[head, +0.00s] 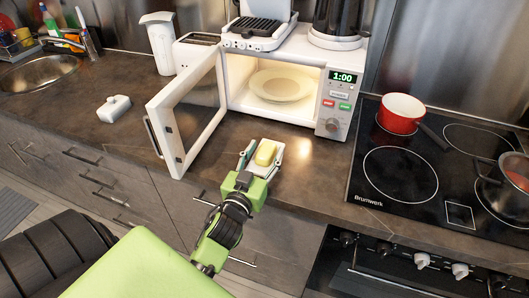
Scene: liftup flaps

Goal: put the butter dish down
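The butter dish (257,168) is a small white dish with a yellow block of butter (265,153) on it, in the lower middle of the head view. My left gripper (262,160) is at the dish with a finger on each side, and appears shut on it. The dish is over the front part of the counter, in front of the open microwave. I cannot tell whether it touches the counter. A white lid with a knob (114,108) sits apart on the counter at the left. My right gripper is not in view.
The microwave (335,98) stands with its door (187,115) swung open to the left; a plate (280,86) is inside. The stove (400,174), with a red pot (401,112), is at the right. The counter (310,165) is clear right of the dish.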

